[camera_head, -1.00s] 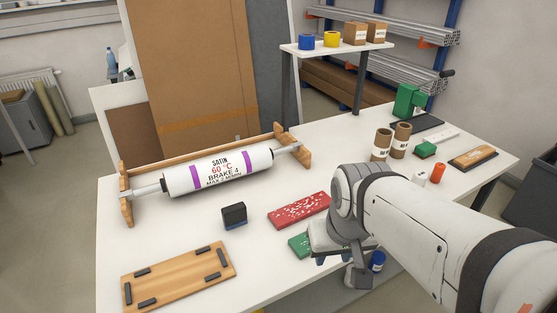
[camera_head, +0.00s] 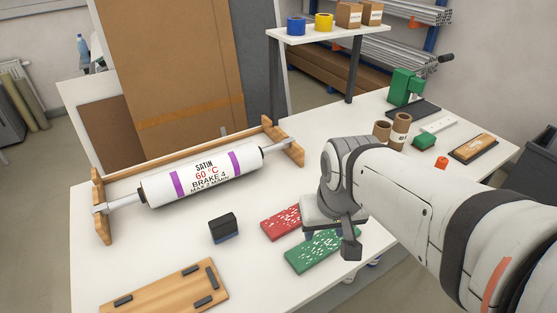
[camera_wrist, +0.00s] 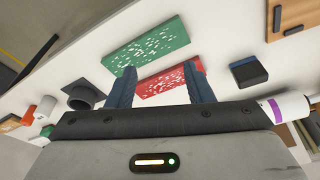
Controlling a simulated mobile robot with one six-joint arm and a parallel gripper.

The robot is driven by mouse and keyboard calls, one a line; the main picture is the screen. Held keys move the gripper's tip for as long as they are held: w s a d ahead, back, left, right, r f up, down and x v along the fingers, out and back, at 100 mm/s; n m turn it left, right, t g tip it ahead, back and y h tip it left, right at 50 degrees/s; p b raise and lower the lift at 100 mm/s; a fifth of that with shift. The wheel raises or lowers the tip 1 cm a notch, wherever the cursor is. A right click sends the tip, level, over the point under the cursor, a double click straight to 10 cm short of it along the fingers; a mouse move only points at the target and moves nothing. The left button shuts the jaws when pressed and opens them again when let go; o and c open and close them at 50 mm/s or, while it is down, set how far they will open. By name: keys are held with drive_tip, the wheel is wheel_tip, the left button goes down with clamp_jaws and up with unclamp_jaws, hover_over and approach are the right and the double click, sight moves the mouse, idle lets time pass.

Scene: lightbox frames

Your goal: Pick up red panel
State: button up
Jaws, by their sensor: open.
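The red panel (camera_head: 281,223) is a flat red slab with white speckles, lying on the white table; my arm hides its right part in the head view. In the wrist view the red panel (camera_wrist: 170,80) lies between and beyond my two fingertips. The green panel (camera_head: 318,252), also white-speckled, lies beside it, nearer the front edge; it also shows in the wrist view (camera_wrist: 148,48). My gripper (camera_wrist: 162,78) is open and empty, its fingers pointing toward the red panel. In the head view the fingers are mostly hidden behind my wrist.
A black and blue block (camera_head: 223,228) stands left of the red panel. A wooden board with dark pads (camera_head: 165,290) lies at front left. A white roller (camera_head: 202,176) rests on a wooden stand behind. Brown tubes (camera_head: 400,131) stand at right. Table around the block is clear.

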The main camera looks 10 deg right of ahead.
sight(297, 216)
drive_tip(key=o, duration=0.7)
drive_tip(key=w+m, duration=0.2)
drive_tip(key=w, duration=0.1)
drive_tip(key=w+m+p, duration=0.1)
drive_tip(key=w+m, duration=0.1)
drive_tip(key=w, duration=0.1)
drive_tip(key=w+f+m+g, duration=0.1)
drive_tip(key=w, duration=0.2)
drive_tip(key=shift+w+a+f+m+p, duration=0.1)
drive_tip(key=shift+w+a+m+p, duration=0.15)
drive_tip(key=shift+w+m+p, duration=0.15)
drive_tip(key=shift+o, duration=0.3)
drive_tip(key=w+f+m, duration=0.2)
drive_tip(key=w, duration=0.1)
drive_tip(key=w+f+m+g+p, duration=0.1)
drive_tip(key=w+f+m, duration=0.1)
drive_tip(key=w, duration=0.1)
drive_tip(key=w+f+m, duration=0.2)
drive_tip(key=w+f, duration=0.1)
drive_tip(key=shift+w+m+g+p, duration=0.3)
drive_tip(key=shift+w, duration=0.05)
drive_tip(key=shift+w+a+f+m, duration=0.1)
drive_tip(key=shift+w+f+m, duration=0.15)
drive_tip(key=shift+f, duration=0.35)
drive_tip(key=shift+s+f+p, duration=0.15)
drive_tip(key=shift+f+p, duration=0.15)
drive_tip(key=shift+f, duration=1.5)
drive_tip(key=shift+s+f+p, duration=0.1)
drive_tip(key=shift+f+p, duration=0.2)
drive_tip(key=shift+f, duration=1.45)
